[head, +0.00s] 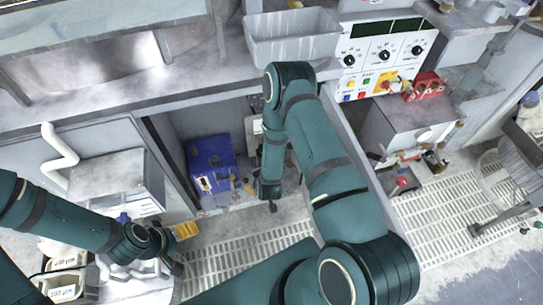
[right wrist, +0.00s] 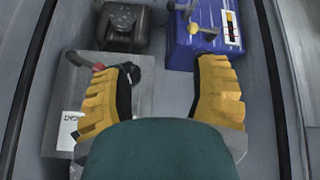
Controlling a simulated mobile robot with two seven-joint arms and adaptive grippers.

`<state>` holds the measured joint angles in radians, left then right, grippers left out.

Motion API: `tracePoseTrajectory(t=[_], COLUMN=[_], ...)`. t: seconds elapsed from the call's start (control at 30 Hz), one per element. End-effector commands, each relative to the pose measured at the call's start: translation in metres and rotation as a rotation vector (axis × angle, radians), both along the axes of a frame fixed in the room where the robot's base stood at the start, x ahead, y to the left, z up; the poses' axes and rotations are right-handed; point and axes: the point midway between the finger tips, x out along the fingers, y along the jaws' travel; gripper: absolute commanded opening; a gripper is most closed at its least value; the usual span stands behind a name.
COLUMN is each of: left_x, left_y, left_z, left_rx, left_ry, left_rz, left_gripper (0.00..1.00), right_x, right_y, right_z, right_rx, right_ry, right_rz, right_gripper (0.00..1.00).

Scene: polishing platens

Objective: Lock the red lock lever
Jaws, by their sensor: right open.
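A small red-tipped lever (right wrist: 98,67) shows in the right wrist view, at the upper end of the left yellow finger. It sits by the edge of a grey box (right wrist: 75,95) with a white label, and the finger hides part of it. I cannot tell whether they touch. My right gripper (right wrist: 165,75) is open with nothing between its fingers. In the head view it (head: 268,190) points down beside the blue box, mostly hidden by my arm, and the lever cannot be made out. My left gripper (head: 165,250) is at the lower left; its fingers are unclear.
The blue box (head: 210,165) stands in the recess and shows in the right wrist view (right wrist: 190,55) near the right finger. A dark block (right wrist: 125,25) lies beyond the fingers. A control panel (head: 385,55) and a grey basin (head: 292,38) are above. Slatted floor (head: 235,255) lies in front.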

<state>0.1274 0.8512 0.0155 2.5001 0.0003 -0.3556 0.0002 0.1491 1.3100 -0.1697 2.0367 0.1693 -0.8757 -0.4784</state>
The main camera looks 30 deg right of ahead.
Motion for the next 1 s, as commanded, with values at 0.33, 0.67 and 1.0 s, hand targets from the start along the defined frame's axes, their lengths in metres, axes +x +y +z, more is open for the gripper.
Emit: tracePoseTrajectory(t=[0.33,0.67,1.0], left_x=[-0.002,-0.003,-0.001], left_y=[0.0,0.0,0.0], left_z=[0.006,0.009,0.0], left_rx=[-0.001,-0.001,0.0], left_ry=[0.004,0.006,0.003], left_rz=[0.0,-0.001,-0.001], left_gripper=[0.9,0.9,0.9], right_x=[0.023,0.029,0.057], right_y=[-0.068,-0.075,-0.095], right_z=[-0.056,-0.05,-0.055], right_rx=[-0.664,-1.025,-1.045], right_ry=[-0.235,-0.395,-0.405], right_rz=[0.077,0.146,0.144], right_gripper=[0.6,0.6,0.6])
